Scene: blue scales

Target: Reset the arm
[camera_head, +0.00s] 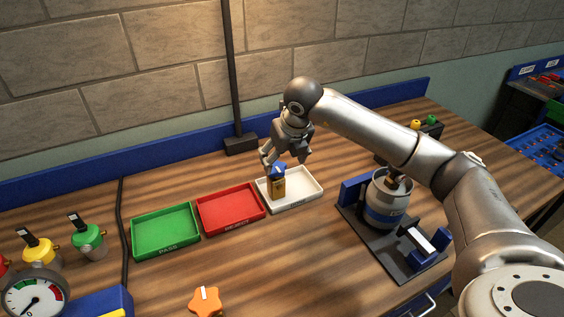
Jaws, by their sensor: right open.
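My right arm reaches in from the right side of the head view. Its gripper (283,158) is open, just above and behind a small yellow-brown item with a blue top (277,183). That item stands upright in the white tray (308,197). I cannot tell whether the fingers touch its top. My left gripper is not in view.
A red tray (230,210) labelled REJECT and a green tray (165,232) labelled PASS lie to the left. A silver and blue canister (385,203) stands on a dark fixture at right. Knobbed pieces and a gauge (36,295) sit at left. An orange knob (206,303) lies in front.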

